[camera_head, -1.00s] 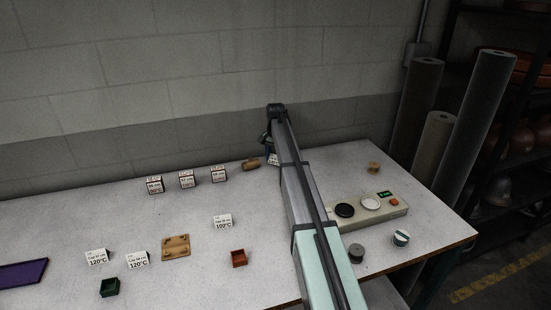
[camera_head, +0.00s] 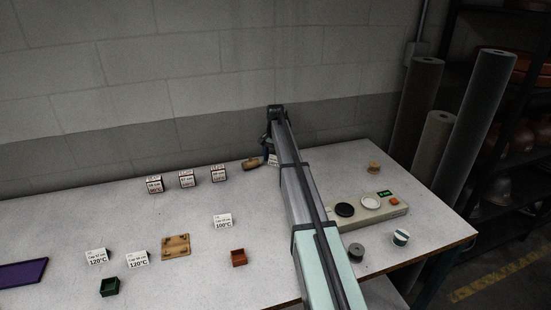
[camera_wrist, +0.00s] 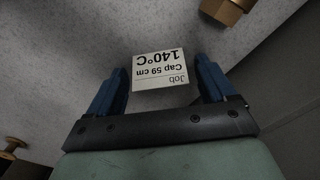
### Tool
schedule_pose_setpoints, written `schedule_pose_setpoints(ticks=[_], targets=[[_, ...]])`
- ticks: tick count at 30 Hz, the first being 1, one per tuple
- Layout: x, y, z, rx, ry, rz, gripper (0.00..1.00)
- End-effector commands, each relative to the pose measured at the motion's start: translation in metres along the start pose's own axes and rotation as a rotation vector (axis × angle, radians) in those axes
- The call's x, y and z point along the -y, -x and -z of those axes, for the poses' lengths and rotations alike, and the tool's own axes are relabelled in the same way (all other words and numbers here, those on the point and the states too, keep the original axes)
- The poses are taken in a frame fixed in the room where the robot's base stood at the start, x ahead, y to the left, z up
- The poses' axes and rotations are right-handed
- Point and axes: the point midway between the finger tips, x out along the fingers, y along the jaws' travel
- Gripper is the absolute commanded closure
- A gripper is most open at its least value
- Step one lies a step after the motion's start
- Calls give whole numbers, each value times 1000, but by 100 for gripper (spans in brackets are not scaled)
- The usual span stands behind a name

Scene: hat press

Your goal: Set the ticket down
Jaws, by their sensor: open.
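The ticket is a white card (camera_wrist: 160,72) reading "Job, Cap 59 cm, 140°C", upside down in the wrist view. It lies between the blue fingertips of my gripper (camera_wrist: 160,65), with a visible gap at each side. The gripper is open. In the head view my gripper (camera_head: 268,145) is at the back of the table, mostly hidden behind my arm. A small part of the ticket (camera_head: 273,160) shows just below it. Whether the ticket's lower edge rests on the table is hard to tell.
A brown wooden piece (camera_head: 251,165) lies just left of the gripper. Several other cards (camera_head: 187,179) stand further left. A control panel (camera_head: 370,209) sits right of my arm. The wall (camera_head: 180,110) is close behind.

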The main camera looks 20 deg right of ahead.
Motion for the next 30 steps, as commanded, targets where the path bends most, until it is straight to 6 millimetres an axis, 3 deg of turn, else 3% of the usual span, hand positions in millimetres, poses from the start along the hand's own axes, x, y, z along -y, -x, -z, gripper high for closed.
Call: schedule_pose_setpoints(ticks=[5, 21, 30], targets=[[0, 15, 0, -1, 0, 1, 17], [0, 106, 1, -1, 0, 1, 17], [0, 122, 0, 0, 0, 0, 17]])
